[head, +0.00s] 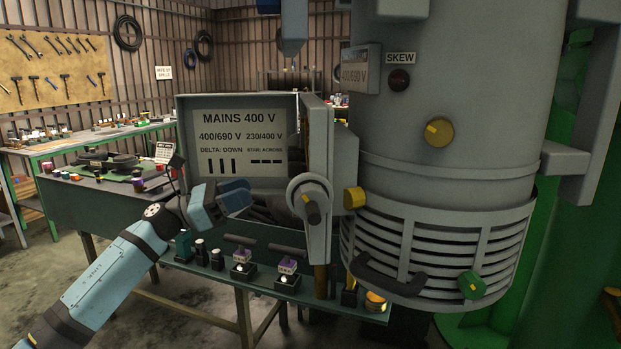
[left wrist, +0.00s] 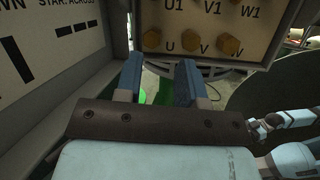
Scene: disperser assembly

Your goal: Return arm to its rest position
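My left arm (head: 110,275) reaches in from the lower left in the head view. Its gripper (head: 238,197) is in front of the open grey terminal box, below the label panel (head: 240,135) reading MAINS 400 V. In the left wrist view the two blue fingers (left wrist: 158,78) stand apart with nothing between them, so the gripper is open. Just beyond them is a terminal board (left wrist: 205,35) marked U1, V1, W1 with brass nuts. I cannot tell whether the fingers touch anything. My right gripper is not recognisable in either view.
The large grey machine (head: 455,100) fills the right side, with a slatted guard (head: 440,250) below. A grey knob (head: 310,200) is on the box's side door. A green bench (head: 110,205) with small parts stands underneath and behind. Open floor (head: 40,275) lies at lower left.

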